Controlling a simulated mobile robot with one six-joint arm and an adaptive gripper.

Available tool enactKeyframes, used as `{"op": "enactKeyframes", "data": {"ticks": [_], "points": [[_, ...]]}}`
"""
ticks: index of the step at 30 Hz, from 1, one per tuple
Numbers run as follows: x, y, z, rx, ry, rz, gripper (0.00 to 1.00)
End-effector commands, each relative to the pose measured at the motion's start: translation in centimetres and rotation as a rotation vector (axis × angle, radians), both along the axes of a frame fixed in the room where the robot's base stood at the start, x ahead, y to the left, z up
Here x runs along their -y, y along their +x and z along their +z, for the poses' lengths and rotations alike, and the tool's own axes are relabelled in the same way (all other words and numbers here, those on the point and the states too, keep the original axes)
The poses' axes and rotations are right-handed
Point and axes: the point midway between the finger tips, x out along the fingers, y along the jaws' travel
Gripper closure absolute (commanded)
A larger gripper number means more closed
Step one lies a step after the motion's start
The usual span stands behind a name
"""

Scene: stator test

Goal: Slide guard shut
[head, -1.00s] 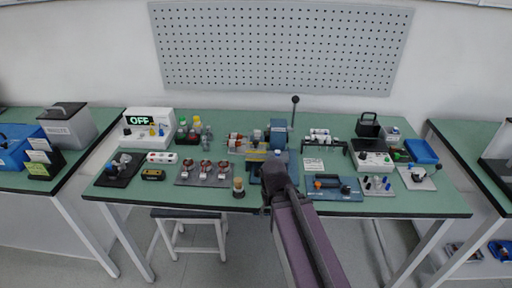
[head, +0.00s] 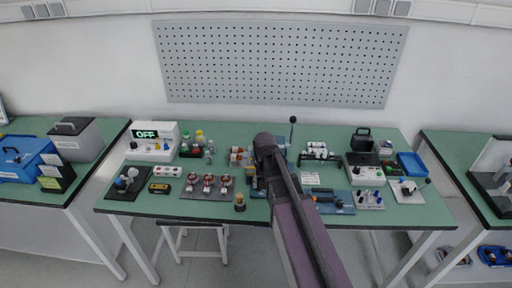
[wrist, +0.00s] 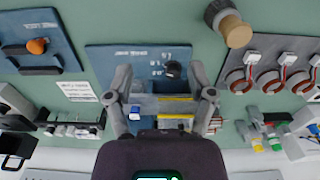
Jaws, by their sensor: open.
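The test fixture has a blue base plate (wrist: 105,58) with white lettering and a dark round knob (wrist: 172,69). Toward the bottom of the wrist view, a grey part with yellow edge strips (wrist: 176,98) crosses the fixture; it looks like the guard, but how far it is slid I cannot tell. My gripper (wrist: 162,96) is open, with one finger on each side of this part. Nothing is clearly held, and contact cannot be judged. In the head view my arm covers most of the fixture, with some of its blue body (head: 280,139) showing beside it.
A row of copper-wound stators (wrist: 272,78) and a wooden-topped cylinder (wrist: 236,30) stand to one side. A blue plate with an orange-knobbed handle (wrist: 37,46) lies on the other. A lever with a black ball (head: 293,120) rises behind. The OFF display box (head: 152,140) stands at left.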

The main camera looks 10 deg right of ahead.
Motion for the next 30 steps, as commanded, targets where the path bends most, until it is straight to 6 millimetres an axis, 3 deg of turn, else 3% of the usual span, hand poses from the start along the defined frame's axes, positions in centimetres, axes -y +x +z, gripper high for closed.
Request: {"op": "enactKeyframes", "data": {"ticks": [1, 18, 24, 30], "points": [[0.0, 1.5, 1.9, 0.000, 0.000, -0.016, 0.30], [0.1, 12.0, 11.9, 0.000, 0.000, -0.217, 0.30], [0.1, 14.3, 13.9, 0.000, 0.000, -0.265, 0.30], [0.2, 15.0, 14.4, 0.000, 0.000, -0.284, 0.30]]}}
